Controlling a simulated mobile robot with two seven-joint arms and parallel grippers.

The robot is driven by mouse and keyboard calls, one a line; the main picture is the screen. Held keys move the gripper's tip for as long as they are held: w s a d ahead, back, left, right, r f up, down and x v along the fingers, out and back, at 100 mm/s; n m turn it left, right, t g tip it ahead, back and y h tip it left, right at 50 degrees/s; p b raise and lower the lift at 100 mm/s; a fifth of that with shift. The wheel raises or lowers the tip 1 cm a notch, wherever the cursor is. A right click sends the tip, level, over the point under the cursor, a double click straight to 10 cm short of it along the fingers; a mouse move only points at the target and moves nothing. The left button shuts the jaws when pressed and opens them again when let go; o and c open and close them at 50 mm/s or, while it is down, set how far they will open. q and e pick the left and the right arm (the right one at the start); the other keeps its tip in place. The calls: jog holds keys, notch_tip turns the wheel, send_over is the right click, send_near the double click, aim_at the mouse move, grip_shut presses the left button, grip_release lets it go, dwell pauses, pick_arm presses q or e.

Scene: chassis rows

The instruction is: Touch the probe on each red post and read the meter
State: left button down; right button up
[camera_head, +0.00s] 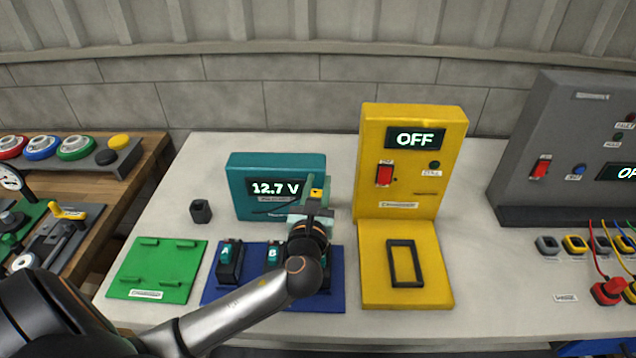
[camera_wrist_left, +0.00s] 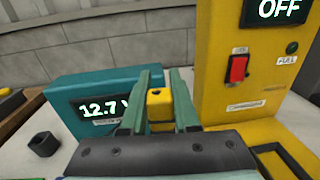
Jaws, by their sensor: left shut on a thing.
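My left gripper (camera_head: 316,200) is shut on the yellow probe (camera_head: 317,193), in front of the right part of the teal meter (camera_head: 238,164). In the left wrist view the probe (camera_wrist_left: 160,104) sits upright between the two green fingers. The meter's display reads 12.7 V. Dark blocks with teal labels stand on the blue mat (camera_head: 213,296): block A (camera_head: 229,264) and block B (camera_head: 273,254). My arm covers the right part of the mat. The probe's tip and the red posts are hidden or too small to make out.
A yellow unit (camera_head: 412,160) reading OFF, with an empty black frame (camera_head: 405,264) on its base, stands right of the meter. A bare green mat (camera_head: 157,268) and a small black holder (camera_head: 201,211) are on the left. A grey panel (camera_head: 560,140) stands far right.

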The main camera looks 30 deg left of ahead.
pick_arm(q)
jog(key=shift+f+b, duration=0.45)
jog(key=shift+f, duration=0.35)
jog(key=shift+r, duration=0.15)
dwell(0.4)
jog(key=shift+r+p, duration=1.75)
jog(key=shift+r, duration=1.2)
